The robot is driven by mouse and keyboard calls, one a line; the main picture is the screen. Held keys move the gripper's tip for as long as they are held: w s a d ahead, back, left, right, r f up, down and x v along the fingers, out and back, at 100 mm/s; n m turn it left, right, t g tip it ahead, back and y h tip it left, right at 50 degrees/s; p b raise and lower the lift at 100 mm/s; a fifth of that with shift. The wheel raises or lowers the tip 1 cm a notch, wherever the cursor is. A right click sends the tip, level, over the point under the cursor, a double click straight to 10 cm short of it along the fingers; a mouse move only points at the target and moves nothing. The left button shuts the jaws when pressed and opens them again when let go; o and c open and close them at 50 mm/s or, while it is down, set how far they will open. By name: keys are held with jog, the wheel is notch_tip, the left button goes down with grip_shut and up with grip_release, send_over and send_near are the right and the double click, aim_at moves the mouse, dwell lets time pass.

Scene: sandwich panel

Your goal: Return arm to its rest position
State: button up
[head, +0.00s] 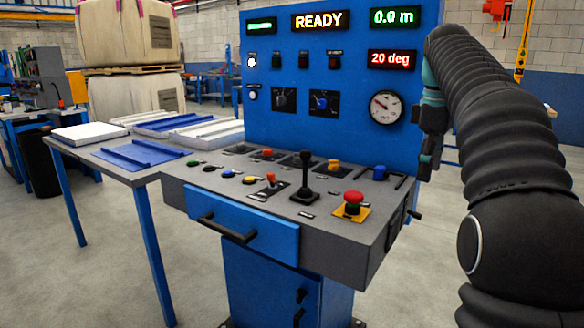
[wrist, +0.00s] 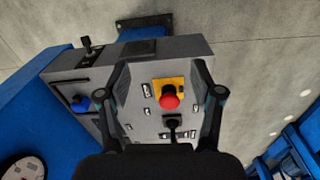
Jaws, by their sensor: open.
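My arm (head: 500,120) covers the right side of the head view, bent over at the top. My gripper (head: 426,165) hangs at the right edge of the blue panel, pointing down above the console's right end. In the wrist view my gripper (wrist: 161,70) has its two fingers spread apart with nothing held between them. The red mushroom button (head: 353,197) on its yellow plate shows beyond the fingers in the wrist view (wrist: 169,97). The black joystick (head: 305,175) stands upright on the console.
The console desk (head: 240,165) carries several knobs and a blue drawer (head: 242,222). The upright panel (head: 340,80) shows READY, 0.0 m and 20 deg, with a round gauge (head: 386,107). A side table (head: 120,172) with panels adjoins on the left. Open floor (head: 420,280) lies right of the console.

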notch_tip(320, 180, down, 11)
jog(key=a+m+t, duration=0.1)
jog(key=m+t, duration=0.1)
jog(key=m, duration=0.6)
jog(key=s+a+f+t, duration=0.1)
jog(key=s+a+f, duration=0.2)
jog(key=s, duration=0.5)
jog(key=s+a+f+m+t, duration=0.1)
jog(key=s+a+f, duration=0.3)
jog(key=s, duration=0.5)
jog(key=s+a+f+m+t, duration=0.1)
jog(key=s+a+f, duration=0.2)
jog(key=s, duration=0.6)
jog(key=shift+a+f, duration=0.2)
jog(key=shift+f, duration=0.7)
